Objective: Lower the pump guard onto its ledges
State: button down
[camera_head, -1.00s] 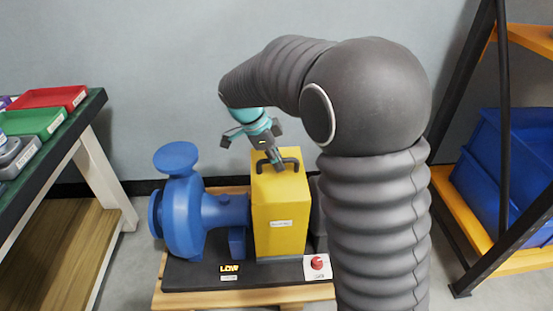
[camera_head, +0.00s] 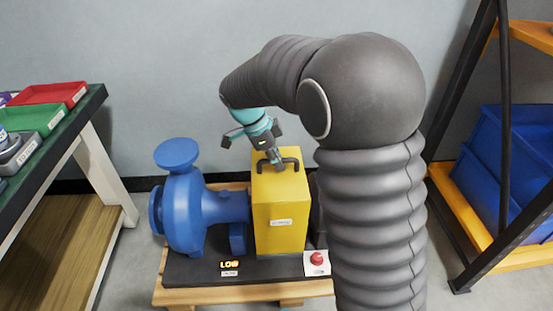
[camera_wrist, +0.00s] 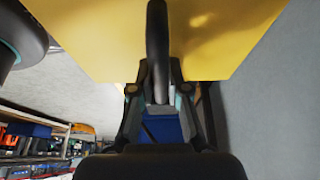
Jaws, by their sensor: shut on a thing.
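The yellow pump guard (camera_head: 280,205) stands upright over the middle of the pump set, right of the blue pump (camera_head: 185,210). My gripper (camera_head: 277,158) is shut on the dark bar handle on top of the guard. The wrist view shows the fingers (camera_wrist: 157,85) around the handle (camera_wrist: 157,40), with the yellow top beyond. The guard's lower edge is close above the dark baseplate (camera_head: 200,272). The ledges are hidden, so I cannot tell whether the guard touches them.
A lit LOW sign (camera_head: 229,265) and a red button on a white plate (camera_head: 316,263) sit at the baseplate's front. A bench with trays (camera_head: 45,125) stands left. An orange rack with blue bins (camera_head: 505,165) stands right. A wall is behind.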

jog(key=shift+d+f, duration=0.1)
jog(key=shift+f, duration=0.35)
dwell(0.9)
jog(key=c, duration=1.1)
grip_release()
jog(key=shift+r+p, duration=2.8)
jog(key=shift+r, duration=1.7)
